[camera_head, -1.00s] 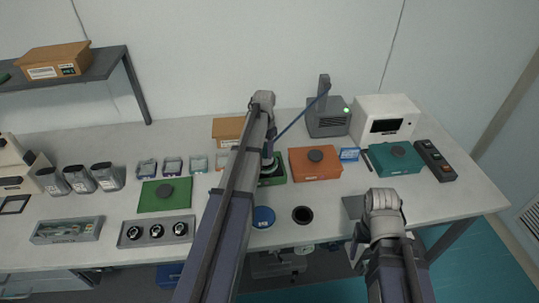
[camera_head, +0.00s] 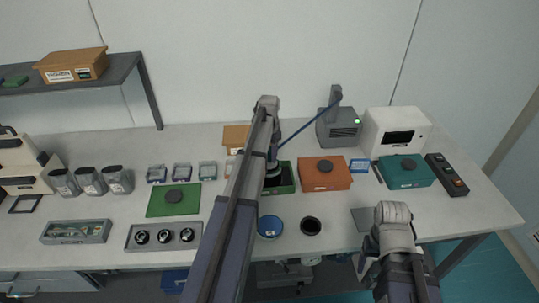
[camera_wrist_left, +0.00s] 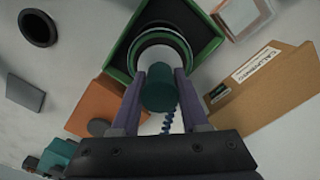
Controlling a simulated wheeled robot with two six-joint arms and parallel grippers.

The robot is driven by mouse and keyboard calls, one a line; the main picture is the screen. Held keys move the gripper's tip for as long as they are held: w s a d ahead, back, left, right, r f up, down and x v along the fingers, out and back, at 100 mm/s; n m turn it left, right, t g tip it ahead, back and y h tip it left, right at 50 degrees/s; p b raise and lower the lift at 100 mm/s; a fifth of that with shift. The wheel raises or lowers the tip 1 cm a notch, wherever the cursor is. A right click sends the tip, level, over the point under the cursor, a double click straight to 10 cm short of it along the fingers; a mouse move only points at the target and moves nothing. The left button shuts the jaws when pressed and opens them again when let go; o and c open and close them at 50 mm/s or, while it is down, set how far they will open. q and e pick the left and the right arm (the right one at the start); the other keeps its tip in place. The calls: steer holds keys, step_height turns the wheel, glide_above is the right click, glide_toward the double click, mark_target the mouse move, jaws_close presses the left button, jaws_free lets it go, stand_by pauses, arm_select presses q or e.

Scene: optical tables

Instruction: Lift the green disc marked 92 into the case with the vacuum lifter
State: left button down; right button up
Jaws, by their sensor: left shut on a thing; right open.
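My left gripper (camera_wrist_left: 160,78) is shut on the teal handle of the vacuum lifter (camera_wrist_left: 160,95). Just beyond the lifter is a round disc with a green rim (camera_wrist_left: 187,50), over or inside the open green case (camera_wrist_left: 118,62). I cannot tell whether the disc touches the case floor, and no number on it is readable. In the head view the lifter (camera_head: 272,165) stands at the left part of the green case (camera_head: 284,190), partly behind my left arm. My right gripper (camera_head: 361,264) is open and empty near the table's front edge.
A blue hose runs from the lifter to the grey pump (camera_head: 338,130). A green lid (camera_head: 174,200) lies left of the case. An orange case (camera_head: 325,175) and a teal case (camera_head: 406,171) stand to the right. A blue disc (camera_head: 270,227) and a black ring (camera_head: 311,226) lie in front.

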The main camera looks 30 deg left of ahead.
mark_target(269, 166)
arm_select(q)
steer(key=shift+f, duration=0.1)
stand_by(0.6)
steer(key=shift+f+b, duration=2.7)
steer(key=shift+b, duration=0.15)
steer(key=shift+f+b, duration=0.4)
steer(key=shift+c, duration=1.7)
jaws_free()
step_height(269, 166, up, 8)
steer(key=p, duration=0.8)
steer(key=shift+f, duration=0.1)
